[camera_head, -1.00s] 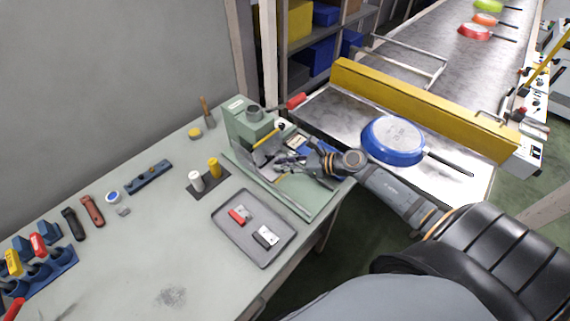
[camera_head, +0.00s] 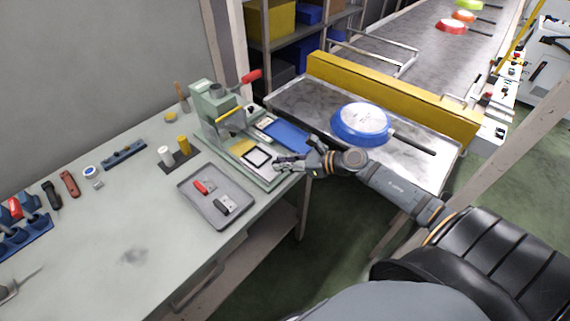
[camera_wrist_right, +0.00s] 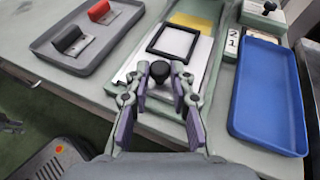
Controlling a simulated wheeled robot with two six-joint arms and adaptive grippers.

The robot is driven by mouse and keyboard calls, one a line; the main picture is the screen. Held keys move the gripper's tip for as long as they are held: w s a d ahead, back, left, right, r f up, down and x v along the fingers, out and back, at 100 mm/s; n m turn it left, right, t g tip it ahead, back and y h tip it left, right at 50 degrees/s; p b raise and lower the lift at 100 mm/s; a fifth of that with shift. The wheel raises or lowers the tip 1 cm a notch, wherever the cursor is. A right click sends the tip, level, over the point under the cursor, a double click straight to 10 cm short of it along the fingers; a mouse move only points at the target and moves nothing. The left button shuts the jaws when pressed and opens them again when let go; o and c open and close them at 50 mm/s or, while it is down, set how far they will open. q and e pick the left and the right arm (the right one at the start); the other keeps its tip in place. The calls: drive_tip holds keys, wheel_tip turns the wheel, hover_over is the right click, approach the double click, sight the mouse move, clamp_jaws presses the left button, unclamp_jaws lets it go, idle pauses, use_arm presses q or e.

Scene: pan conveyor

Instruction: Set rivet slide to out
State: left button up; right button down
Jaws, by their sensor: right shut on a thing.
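The green press (camera_head: 207,108) stands at the right end of the bench, with a red-tipped lever. Its rivet slide (camera_head: 262,164) is a pale plate with a black square frame, lying on the green base and drawn out in front of the press body. The frame (camera_wrist_right: 174,43) and a black knob (camera_wrist_right: 160,70) at the slide's near end show in the right wrist view. My right gripper (camera_head: 279,163) is at this outer end; in the wrist view its fingers (camera_wrist_right: 161,78) are closed on the knob. The knob is hidden in the head view.
A blue tray (camera_head: 287,137) lies right beside the slide. A grey tray (camera_head: 232,214) with a red and a black piece is on its left. A blue pan (camera_head: 345,131) rests on the metal table beyond my right arm. The bench front is clear.

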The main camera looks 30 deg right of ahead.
drive_tip(key=c, duration=1.2)
unclamp_jaws()
drive_tip(key=shift+s+f, duration=0.1)
drive_tip(key=shift+f, duration=0.05)
drive_tip(key=shift+o, duration=0.2)
wheel_tip(320, 180, up, 10)
